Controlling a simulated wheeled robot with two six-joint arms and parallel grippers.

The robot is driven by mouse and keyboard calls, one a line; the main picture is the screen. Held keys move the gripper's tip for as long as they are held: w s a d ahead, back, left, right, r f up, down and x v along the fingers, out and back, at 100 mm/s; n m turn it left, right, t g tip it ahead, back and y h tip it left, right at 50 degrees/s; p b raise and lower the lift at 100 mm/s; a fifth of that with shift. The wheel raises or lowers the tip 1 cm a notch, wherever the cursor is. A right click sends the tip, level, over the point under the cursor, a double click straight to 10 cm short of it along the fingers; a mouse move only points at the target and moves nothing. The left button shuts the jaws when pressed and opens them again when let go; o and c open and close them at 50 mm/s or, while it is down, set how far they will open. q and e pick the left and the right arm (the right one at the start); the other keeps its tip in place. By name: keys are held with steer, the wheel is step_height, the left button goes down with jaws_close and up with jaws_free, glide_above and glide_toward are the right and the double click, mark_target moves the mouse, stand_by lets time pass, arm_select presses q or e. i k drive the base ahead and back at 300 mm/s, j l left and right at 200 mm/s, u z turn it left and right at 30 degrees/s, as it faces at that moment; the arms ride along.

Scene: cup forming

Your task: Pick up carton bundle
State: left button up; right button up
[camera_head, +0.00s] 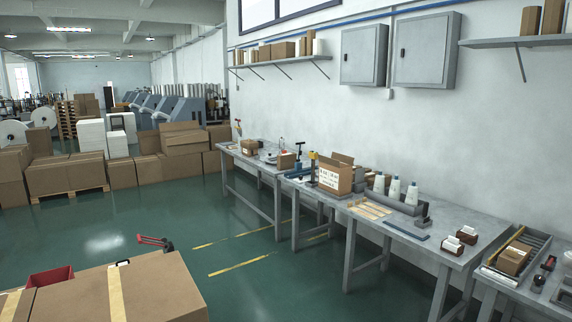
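I cannot tell for sure which thing is the carton bundle. A large brown carton (160,290) with a yellowish tape strip stands close to me at the bottom left, cut off by the picture's lower edge. On the middle workbench (440,242) stands an open printed carton (335,176). Flat tan pieces (368,208) lie on the bench just right of it. Farther off at the left, several brown cartons (66,176) are stacked on a pallet. Neither of my grippers shows in this view.
A red tool with a dark end (153,240) and a red bin (50,278) are by the near carton. White cones (394,190) stand on the bench. A right-hand bench holds a tray with a small carton (513,259).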

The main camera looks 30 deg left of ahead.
mark_target(286, 161)
steer(key=u, duration=0.35)
steer(key=i+u, duration=0.3)
steer(key=i+z, duration=0.15)
steer(key=i, duration=0.75)
steer(key=i+j+z, duration=0.15)
steer(key=i, duration=0.75)
steer(key=i+u, duration=0.4)
steer(key=i, duration=0.15)
steer(key=i+l+u, duration=0.2)
steer(key=i+u, duration=0.15)
steer(key=i, duration=0.15)
steer(key=i+j+u, duration=0.2)
steer(key=i+u, duration=0.15)
steer(key=i, duration=0.15)
steer(key=i+u, duration=0.4)
steer(key=i+l+u, duration=0.15)
steer(key=i+u, duration=0.2)
steer(key=i, duration=0.3)
steer(key=i+l+u, duration=0.1)
steer(key=i, duration=1.7)
steer(key=i+u, duration=0.4)
steer(key=i, duration=0.4)
steer(key=i+l+u, duration=0.1)
steer(key=i+u, duration=0.35)
steer(key=i, duration=0.35)
steer(key=i+z, duration=0.2)
steer(key=z, duration=0.4)
